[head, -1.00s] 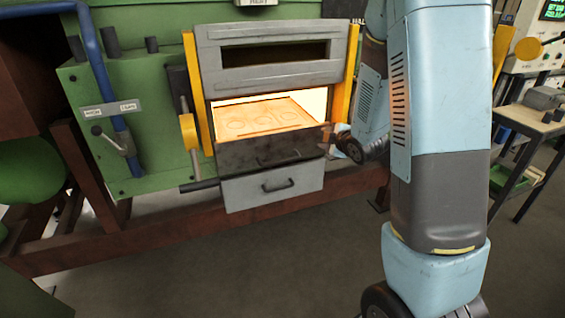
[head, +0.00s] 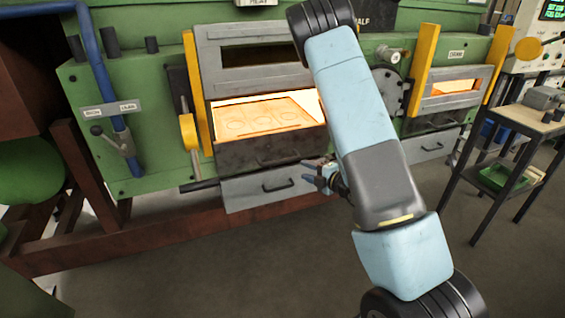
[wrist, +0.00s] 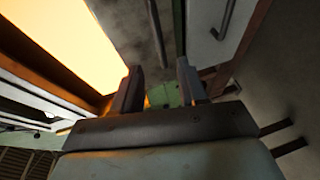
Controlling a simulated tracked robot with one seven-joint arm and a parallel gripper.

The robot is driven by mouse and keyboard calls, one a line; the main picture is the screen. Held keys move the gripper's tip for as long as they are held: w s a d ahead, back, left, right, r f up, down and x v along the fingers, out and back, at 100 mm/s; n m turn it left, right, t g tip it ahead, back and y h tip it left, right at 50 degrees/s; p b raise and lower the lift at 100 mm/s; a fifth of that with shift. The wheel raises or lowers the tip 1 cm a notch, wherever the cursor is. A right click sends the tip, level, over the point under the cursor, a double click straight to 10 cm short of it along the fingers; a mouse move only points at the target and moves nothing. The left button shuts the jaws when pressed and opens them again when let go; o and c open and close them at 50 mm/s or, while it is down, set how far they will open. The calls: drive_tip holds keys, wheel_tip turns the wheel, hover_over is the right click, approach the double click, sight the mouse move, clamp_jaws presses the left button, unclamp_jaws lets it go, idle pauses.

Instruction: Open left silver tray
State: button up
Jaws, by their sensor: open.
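The left silver tray (head: 240,194) is a light grey drawer front with a dark bar handle (head: 278,187), under the left furnace opening. It looks shut. In the wrist view, the silver tray (wrist: 202,35) and its handle (wrist: 224,20) are at the upper right. My gripper (head: 313,175) is by the tray's upper right end, to the right of the handle and apart from it. In the wrist view my gripper (wrist: 159,68) has its two fingers apart with nothing held between them.
A dark drawer front (head: 255,152) with its own handle sits directly above the silver tray, below the glowing left opening (head: 262,116). A second, smaller furnace opening (head: 455,87) is to the right. A dark-legged table (head: 530,118) stands at far right. The floor in front is clear.

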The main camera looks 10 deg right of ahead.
sight(282, 161)
drive_tip(key=x, duration=1.2)
drive_tip(key=shift+w+a, duration=0.25)
drive_tip(key=shift+w, duration=0.05)
drive_tip(key=shift+c, duration=0.3)
clamp_jaws()
